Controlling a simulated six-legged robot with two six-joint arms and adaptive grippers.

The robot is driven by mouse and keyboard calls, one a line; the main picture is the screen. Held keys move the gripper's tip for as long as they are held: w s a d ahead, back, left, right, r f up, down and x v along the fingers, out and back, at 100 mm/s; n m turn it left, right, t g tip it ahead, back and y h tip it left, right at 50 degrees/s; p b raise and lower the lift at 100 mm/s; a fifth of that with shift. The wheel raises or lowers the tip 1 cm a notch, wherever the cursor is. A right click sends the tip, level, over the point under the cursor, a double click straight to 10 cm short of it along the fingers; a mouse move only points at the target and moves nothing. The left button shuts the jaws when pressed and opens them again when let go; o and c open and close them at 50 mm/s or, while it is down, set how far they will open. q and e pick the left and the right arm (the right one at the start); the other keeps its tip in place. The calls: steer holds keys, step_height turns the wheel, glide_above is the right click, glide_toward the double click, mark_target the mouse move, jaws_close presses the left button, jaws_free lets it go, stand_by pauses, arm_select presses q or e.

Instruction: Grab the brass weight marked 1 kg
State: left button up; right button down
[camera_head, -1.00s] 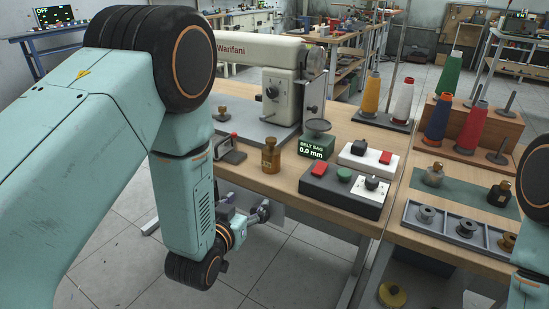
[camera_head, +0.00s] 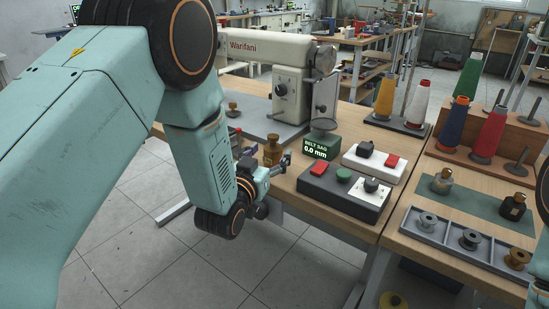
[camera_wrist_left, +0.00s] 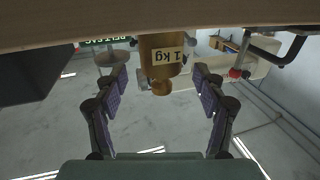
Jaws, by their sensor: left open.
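The brass weight (camera_head: 272,152) stands upright near the front edge of the wooden table, left of the control box. In the left wrist view the brass weight (camera_wrist_left: 160,62) appears upside down with its "1 kg" label facing the camera. My left gripper (camera_head: 268,166) is at the table's front edge, just in front of the weight. In the left wrist view my left gripper (camera_wrist_left: 160,76) is open, one finger on each side of the weight, with gaps on both sides. My right gripper is out of view.
A control box (camera_head: 343,190) with a red and a green button sits right of the weight. A green "BELT SAG" display (camera_head: 321,146) and the sewing machine (camera_head: 284,88) stand behind. A smaller brass piece (camera_head: 232,109) sits on the machine's plate.

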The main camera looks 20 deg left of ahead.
mark_target(272, 147)
arm_select(q)
steer(key=shift+w+b, duration=0.35)
steer(key=shift+w, duration=1.3)
steer(key=shift+d, duration=0.1)
jaws_close()
steer(key=shift+r, duration=0.25)
